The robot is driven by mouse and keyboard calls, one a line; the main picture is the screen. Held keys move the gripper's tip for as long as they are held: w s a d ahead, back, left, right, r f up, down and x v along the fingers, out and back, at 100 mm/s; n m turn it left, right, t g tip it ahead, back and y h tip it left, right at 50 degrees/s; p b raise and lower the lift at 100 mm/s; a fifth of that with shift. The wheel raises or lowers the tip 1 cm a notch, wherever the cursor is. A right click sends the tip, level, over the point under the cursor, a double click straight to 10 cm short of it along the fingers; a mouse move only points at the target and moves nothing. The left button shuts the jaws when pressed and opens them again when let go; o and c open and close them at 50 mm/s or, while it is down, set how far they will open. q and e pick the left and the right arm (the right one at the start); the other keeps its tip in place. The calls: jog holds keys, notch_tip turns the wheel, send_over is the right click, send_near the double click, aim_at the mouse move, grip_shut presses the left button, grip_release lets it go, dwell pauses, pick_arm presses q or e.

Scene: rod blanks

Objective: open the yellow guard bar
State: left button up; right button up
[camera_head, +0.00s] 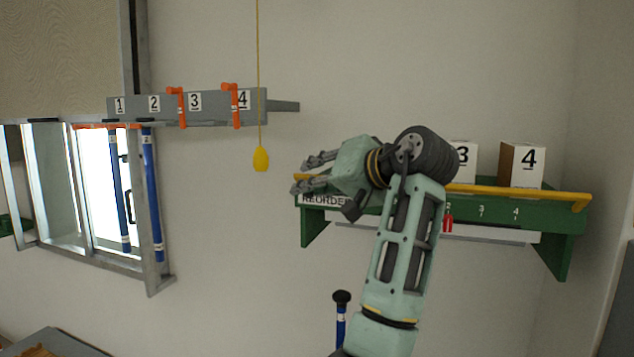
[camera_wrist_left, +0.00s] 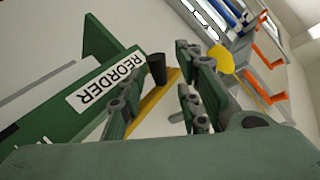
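The yellow guard bar (camera_head: 520,193) runs along the front of the green shelf (camera_head: 562,225) on the wall, with a bent right end. My arm hides its middle. My left gripper (camera_head: 301,176) is at the bar's left end, above the REORDER label (camera_head: 323,200). Its fingers are spread apart, and the bar's yellow end shows between them. In the left wrist view the bar (camera_wrist_left: 150,102) also shows near the fingers, beside a short dark cylinder (camera_wrist_left: 156,69). I cannot tell whether the fingers touch the bar. My right gripper is not in view.
White boxes numbered 3 (camera_head: 463,160) and 4 (camera_head: 521,165) stand on the shelf. A yellow pull handle (camera_head: 261,158) hangs on a cord left of my gripper. A grey numbered rack (camera_head: 215,106) with orange latches is further left, above a window with blue rods (camera_head: 153,195).

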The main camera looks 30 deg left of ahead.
pick_arm(q)
jog(key=c, duration=0.4)
grip_shut()
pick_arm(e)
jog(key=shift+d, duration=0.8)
pick_arm(q)
jog(key=shift+f, duration=0.15)
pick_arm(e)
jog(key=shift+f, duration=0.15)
pick_arm(q)
notch_tip(320, 180, down, 4)
jog(key=n+t+y+b, duration=0.1)
jog(key=n+y+b, duration=0.1)
jog(key=b, duration=0.5)
jog(key=n+t+y+b, duration=0.1)
jog(key=n+y+b, duration=0.1)
jog(key=n+b, duration=0.3)
jog(key=shift+f+t+y+b, duration=0.15)
jog(key=shift+t+y+b, duration=0.15)
jog(key=shift+b, duration=1.35)
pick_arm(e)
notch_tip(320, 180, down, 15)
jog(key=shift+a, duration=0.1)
